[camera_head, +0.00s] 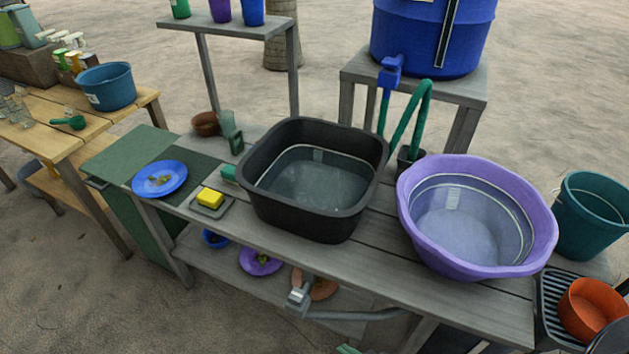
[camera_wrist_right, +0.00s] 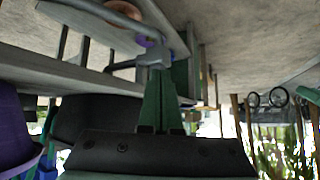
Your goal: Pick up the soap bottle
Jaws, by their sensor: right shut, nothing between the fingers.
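A grey-green bottle (camera_head: 231,133), which looks like the soap bottle, stands upright on the grey table, just behind and left of the black basin. I cannot make it out in the right wrist view. My right gripper shows only as a green fingertip (camera_head: 347,349) at the bottom edge of the head view, in front of the table and far from the bottle. In the right wrist view its green fingers (camera_wrist_right: 163,78) are shut and empty, below the table top's level. My left gripper is in neither view.
The black basin (camera_head: 267,200) and purple tub (camera_head: 535,252) fill much of the table (camera_head: 400,278). A yellow sponge (camera_head: 210,197) and blue plate (camera_head: 160,179) lie left. A brown pot (camera_head: 205,124) stands near the bottle. A grey pipe (camera_head: 350,315) runs below the table's front.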

